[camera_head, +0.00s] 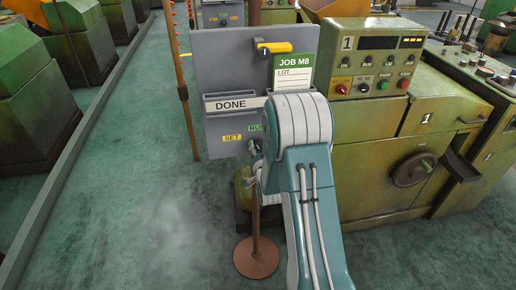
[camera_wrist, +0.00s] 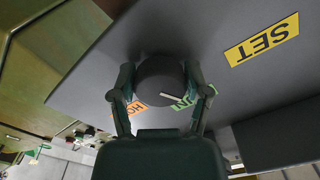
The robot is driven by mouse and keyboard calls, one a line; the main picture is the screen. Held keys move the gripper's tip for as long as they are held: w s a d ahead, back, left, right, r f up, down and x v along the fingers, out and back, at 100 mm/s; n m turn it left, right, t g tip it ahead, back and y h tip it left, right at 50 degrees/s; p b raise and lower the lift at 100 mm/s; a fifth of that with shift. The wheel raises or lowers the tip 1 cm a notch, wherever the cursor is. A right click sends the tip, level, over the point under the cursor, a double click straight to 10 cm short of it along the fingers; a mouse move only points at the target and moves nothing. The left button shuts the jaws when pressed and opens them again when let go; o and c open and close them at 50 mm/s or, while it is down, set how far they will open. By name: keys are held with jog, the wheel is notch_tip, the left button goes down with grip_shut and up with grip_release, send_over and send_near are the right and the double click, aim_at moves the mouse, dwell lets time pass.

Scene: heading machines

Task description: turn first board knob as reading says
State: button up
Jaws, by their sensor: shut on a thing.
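The first board (camera_head: 225,65) is a grey upright panel on a stand in the head view. Its dark round knob (camera_wrist: 160,72) is in the middle of the wrist view, with a short white mark on its face. My gripper (camera_wrist: 162,92) has one finger on each side of the knob and is shut on it. Around the knob are a yellow SET label (camera_wrist: 262,40), a partly covered green label (camera_wrist: 186,101) and a partly covered orange label (camera_wrist: 138,107); lettering appears inverted here. In the head view my arm hides most of the knob area; SET (camera_head: 232,138) shows there.
The board also carries a DONE holder (camera_head: 232,105), a green and white JOB M8 card (camera_head: 295,67) and a yellow-handled part (camera_head: 274,47). Green machine 1 (camera_head: 375,130) with its control panel stands close on the right. Open floor (camera_head: 140,210) lies to the left.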

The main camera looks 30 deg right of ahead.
jog(key=shift+m, duration=2.3)
jog(key=o, duration=1.1)
jog(key=shift+o, duration=0.2)
jog(key=v, duration=1.1)
jog(key=shift+s, duration=0.4)
jog(key=shift+a, duration=0.1)
